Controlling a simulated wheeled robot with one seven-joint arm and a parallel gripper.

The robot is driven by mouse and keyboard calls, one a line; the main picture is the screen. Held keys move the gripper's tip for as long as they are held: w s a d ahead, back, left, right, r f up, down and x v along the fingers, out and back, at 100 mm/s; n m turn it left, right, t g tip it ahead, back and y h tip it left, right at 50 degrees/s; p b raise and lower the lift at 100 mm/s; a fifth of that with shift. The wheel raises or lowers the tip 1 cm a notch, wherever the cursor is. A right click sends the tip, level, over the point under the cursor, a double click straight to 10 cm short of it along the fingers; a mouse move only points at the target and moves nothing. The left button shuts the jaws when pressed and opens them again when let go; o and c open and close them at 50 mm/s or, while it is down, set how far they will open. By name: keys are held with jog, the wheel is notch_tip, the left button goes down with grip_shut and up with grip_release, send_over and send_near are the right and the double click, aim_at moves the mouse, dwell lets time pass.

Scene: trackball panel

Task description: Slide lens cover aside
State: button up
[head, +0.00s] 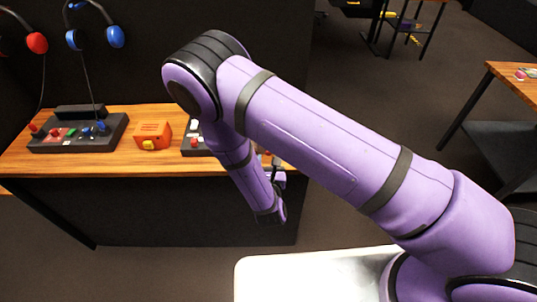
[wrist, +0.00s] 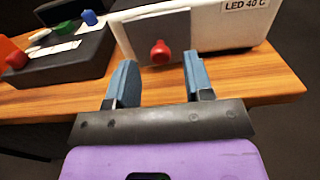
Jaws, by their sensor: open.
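In the wrist view, a white box (wrist: 222,28) labelled "LED 40 C" stands on the wooden bench. A grey-brown plate (wrist: 140,28), seemingly the lens cover, lies against its front face and carries a red knob (wrist: 161,51). My gripper (wrist: 158,68) is open, with its two blue-grey fingers apart. The knob appears between the fingers in the picture, a little beyond their tips; I see no contact. In the head view, my arm hides the white box and most of the gripper.
The wooden bench (head: 100,161) has a dark control panel (head: 82,144) and an orange box (head: 152,136). Another dark panel (wrist: 63,66) with knobs stands left of the white box. Headphones (head: 73,40) hang behind. The floor in front of the bench is clear.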

jog(key=shift+w, duration=1.4)
